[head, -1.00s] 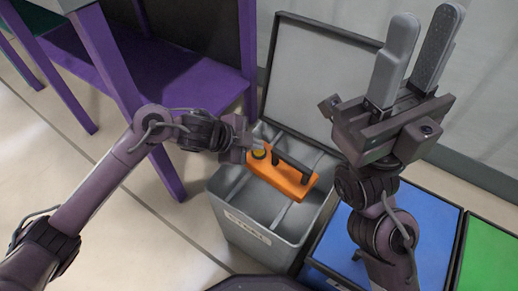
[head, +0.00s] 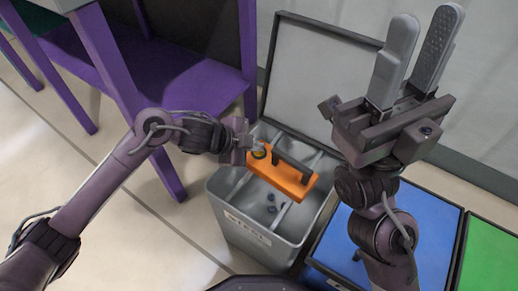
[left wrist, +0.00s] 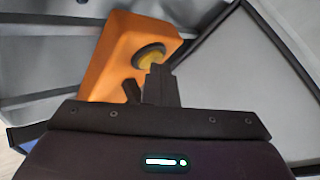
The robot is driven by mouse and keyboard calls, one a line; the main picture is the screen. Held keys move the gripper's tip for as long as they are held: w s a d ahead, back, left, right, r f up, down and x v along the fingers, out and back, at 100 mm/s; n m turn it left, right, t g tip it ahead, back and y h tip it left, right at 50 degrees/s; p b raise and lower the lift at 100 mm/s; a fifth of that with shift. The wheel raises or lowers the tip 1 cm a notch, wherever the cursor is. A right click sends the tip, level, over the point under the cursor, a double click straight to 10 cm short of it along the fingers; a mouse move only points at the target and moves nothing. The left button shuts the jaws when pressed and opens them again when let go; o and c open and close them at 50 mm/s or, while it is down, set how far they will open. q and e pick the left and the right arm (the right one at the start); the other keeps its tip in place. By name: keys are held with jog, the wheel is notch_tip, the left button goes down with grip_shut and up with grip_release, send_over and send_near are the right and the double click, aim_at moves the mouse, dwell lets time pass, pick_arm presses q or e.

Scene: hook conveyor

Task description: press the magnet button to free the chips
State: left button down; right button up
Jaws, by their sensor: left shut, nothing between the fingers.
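The magnet is an orange block (head: 287,178) with a black handle (head: 293,165), over the open grey bin (head: 228,208) labelled as steel. Its round yellow button (left wrist: 152,57) is partly covered by my left gripper (left wrist: 157,72). That gripper is shut and empty, its fingertips at the button; it also shows in the head view (head: 256,149). Small dark chips (head: 271,209) lie inside the bin below the magnet, apart from it. My right gripper (head: 414,62) points up, open and empty, to the right of the bin.
The bin's grey lid (head: 312,75) stands open behind it. A blue bin (head: 434,229) and a green bin (head: 493,262) are to the right. A purple frame (head: 190,95) stands at the left. The floor at lower left is clear.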

aim_at(255, 153)
dwell(0.7)
pick_arm(q)
jog(key=shift+r+p, duration=0.8)
jog(key=shift+p, duration=0.25)
notch_tip(255, 153, up, 5)
jog(key=p, duration=0.5)
jog(key=shift+r+p, duration=0.1)
jog(key=shift+p, duration=0.2)
